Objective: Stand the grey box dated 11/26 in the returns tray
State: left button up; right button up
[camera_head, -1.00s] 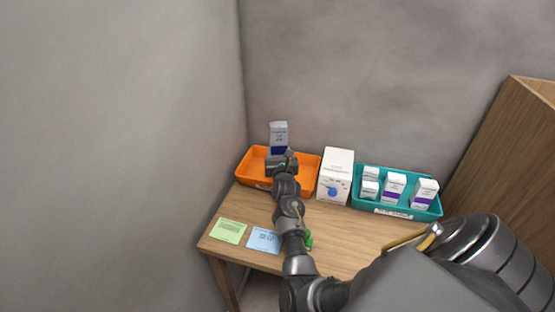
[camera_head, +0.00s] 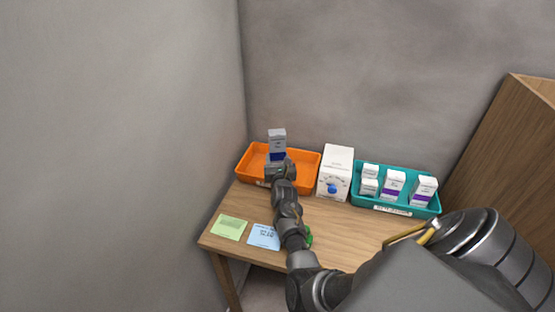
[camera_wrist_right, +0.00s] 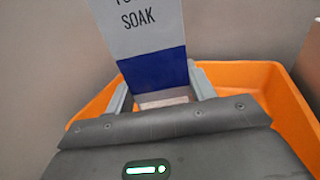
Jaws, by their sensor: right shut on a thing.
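A grey box with a dark blue band (camera_head: 277,139) is upright in the head view, at the orange tray (camera_head: 307,171). My right gripper (camera_head: 277,164) is shut on this box and holds it over or in the tray. In the right wrist view the box (camera_wrist_right: 148,30) shows the printed word "SOAK" above its blue band, between the two fingers (camera_wrist_right: 163,92). No date can be read on it. The box's lower end is hidden behind the gripper, so I cannot tell whether it touches the tray floor. My left gripper is not in view.
A white box with a blue dot (camera_head: 335,173) stands right of the orange tray. A teal tray (camera_head: 433,209) with several white boxes stands further right. A green note (camera_head: 229,227) and a blue note (camera_head: 263,237) lie at the table's front left. Walls rise behind and left.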

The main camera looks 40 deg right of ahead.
aim_at(278, 159)
jog(key=shift+f, duration=0.3)
jog(key=o, duration=1)
jog(key=shift+s+a+f, duration=0.1)
jog(key=shift+f, duration=0.1)
jog(key=shift+o, duration=0.2)
jog(key=shift+r, duration=0.1)
jog(key=shift+r+p, duration=0.3)
jog(key=shift+r, duration=0.05)
jog(key=shift+r+p, duration=0.5)
jog(key=p+v, duration=0.3)
jog(key=v, duration=0.3)
jog(key=shift+s+a+f+p, duration=0.2)
jog(key=shift+s+a+p, duration=0.1)
jog(key=shift+s, duration=0.25)
